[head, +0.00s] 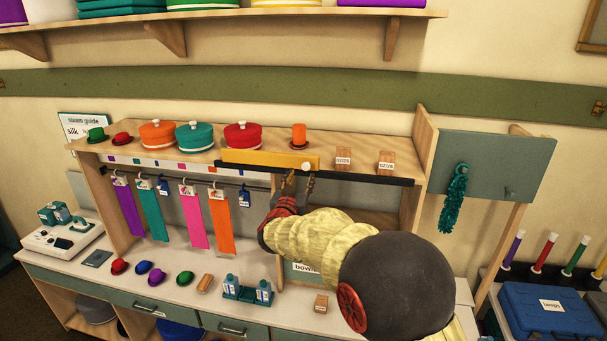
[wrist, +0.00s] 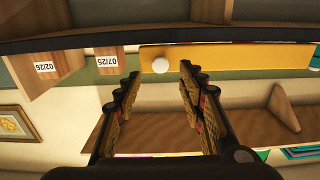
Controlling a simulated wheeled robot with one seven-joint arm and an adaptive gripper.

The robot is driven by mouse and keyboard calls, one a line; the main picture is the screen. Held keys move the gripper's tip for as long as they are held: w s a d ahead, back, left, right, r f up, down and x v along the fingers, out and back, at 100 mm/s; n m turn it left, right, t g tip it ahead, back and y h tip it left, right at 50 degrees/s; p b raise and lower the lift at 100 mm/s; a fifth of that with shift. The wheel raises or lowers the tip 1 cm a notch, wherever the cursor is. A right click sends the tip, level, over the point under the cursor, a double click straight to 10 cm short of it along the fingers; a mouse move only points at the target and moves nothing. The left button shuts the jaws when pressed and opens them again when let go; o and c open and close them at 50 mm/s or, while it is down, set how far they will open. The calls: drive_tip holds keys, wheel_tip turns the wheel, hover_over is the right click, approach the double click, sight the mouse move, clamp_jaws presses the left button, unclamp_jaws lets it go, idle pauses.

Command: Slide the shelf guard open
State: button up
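The shelf guard (head: 262,160) is a yellow bar on the front edge of the upper shelf, set on a black rail (head: 365,178). A round white knob (head: 306,166) sits near its right end. My gripper (head: 299,178) is just below and in front of the knob, open and empty. In the wrist view, which looks upside down, the guard (wrist: 235,57) and its knob (wrist: 160,66) show beyond the two parted fingers (wrist: 158,82).
Round boxes, such as the red one (head: 242,135), and small hats stand on the shelf (head: 330,145). Two tagged wooden blocks (head: 386,160) stand behind the bare right part of the rail. Coloured cloth strips (head: 193,218) hang below at left. Bottles (head: 264,292) stand on the counter.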

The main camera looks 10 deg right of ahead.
drive_tip(key=v, duration=0.6)
drive_tip(key=shift+w, duration=0.1)
